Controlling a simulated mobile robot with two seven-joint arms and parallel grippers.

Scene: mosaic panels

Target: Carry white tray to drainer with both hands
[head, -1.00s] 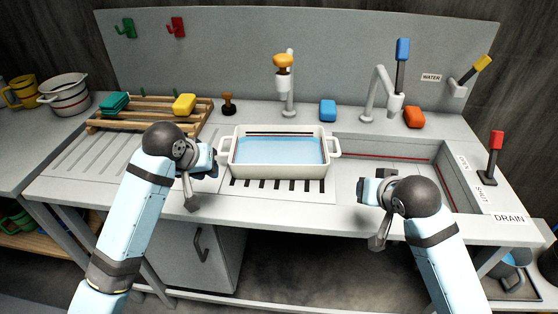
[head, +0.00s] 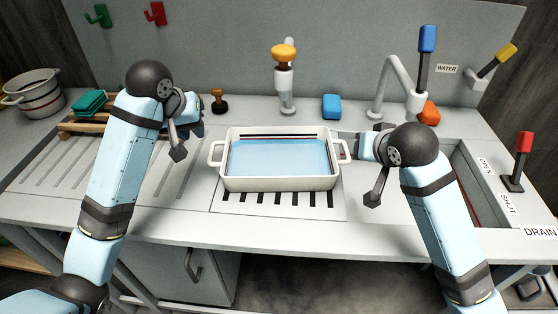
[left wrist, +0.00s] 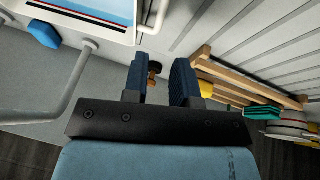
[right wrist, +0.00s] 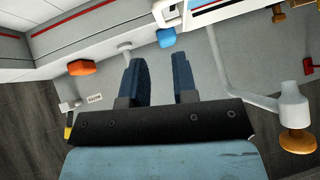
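The white tray (head: 278,184), holding light blue water, sits level on the counter beside the dark slots, in the middle of the head view. Its edge shows at the top of the left wrist view (left wrist: 115,35). The grooved draining board (head: 60,185) is to its left, partly behind my left arm. My left gripper (left wrist: 163,80) is open and empty, left of and beyond the tray's left handle (head: 215,153). My right gripper (right wrist: 160,78) is open, close to the tray's right handle (head: 346,151); I cannot tell if it touches.
A wooden rack (head: 75,127) with a green sponge (head: 90,103) stands at the back left. A brown stamp-like knob (head: 219,100), a yellow-topped tap (head: 284,75) and a blue sponge (head: 332,106) are behind the tray. The sink (head: 465,180) is at right, with a red-handled lever (head: 520,160).

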